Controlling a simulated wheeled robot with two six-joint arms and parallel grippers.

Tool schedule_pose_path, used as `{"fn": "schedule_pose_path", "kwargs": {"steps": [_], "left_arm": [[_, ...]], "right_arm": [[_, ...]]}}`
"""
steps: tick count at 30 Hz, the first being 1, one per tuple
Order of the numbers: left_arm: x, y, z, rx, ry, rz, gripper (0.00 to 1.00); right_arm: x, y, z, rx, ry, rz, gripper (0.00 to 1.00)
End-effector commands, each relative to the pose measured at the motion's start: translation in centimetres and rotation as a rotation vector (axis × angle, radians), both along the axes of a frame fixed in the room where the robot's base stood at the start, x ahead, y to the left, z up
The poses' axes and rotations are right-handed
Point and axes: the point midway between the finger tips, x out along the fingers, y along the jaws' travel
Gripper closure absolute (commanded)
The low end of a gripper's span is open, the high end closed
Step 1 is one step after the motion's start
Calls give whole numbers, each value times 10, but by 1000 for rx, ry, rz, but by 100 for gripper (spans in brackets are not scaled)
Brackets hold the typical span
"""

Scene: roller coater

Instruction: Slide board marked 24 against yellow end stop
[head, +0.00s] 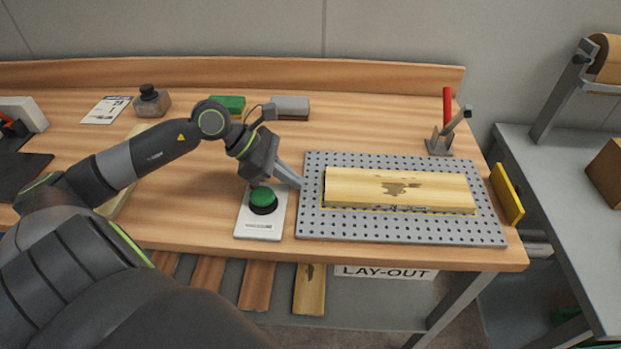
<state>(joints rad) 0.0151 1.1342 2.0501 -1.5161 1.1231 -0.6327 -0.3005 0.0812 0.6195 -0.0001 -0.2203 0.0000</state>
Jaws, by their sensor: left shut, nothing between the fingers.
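A pale wooden board (360,185) with a dark stain lies lengthwise on the grey perforated plate (420,229). Small marking shows on its front edge, too small to read for certain. The yellow end stop (507,193) stands upright at the right end of the plate, with a gap between it and the board's right end. My left gripper (298,184) is shut and empty, at the plate's left edge, just left of the board's left end. A small gap seems to lie between fingertips and board. My right gripper is not in view.
A green push button (264,200) on a white base sits just below my left gripper. A red-handled toggle clamp (443,130) stands behind the plate. Green (228,105) and grey (290,107) blocks lie at the back. A grey side table (560,180) stands at right.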

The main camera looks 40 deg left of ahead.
Motion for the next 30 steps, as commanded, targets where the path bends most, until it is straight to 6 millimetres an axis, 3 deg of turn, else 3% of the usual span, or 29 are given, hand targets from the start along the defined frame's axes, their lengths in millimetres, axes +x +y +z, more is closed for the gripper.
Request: {"fn": "schedule_pose_path", "kwargs": {"steps": [12,30], "left_arm": [[18,-30,0,-3,0,0,100],[23,-34,-2,0,1,1,100]], "right_arm": [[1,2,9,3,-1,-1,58],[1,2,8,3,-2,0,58]]}}
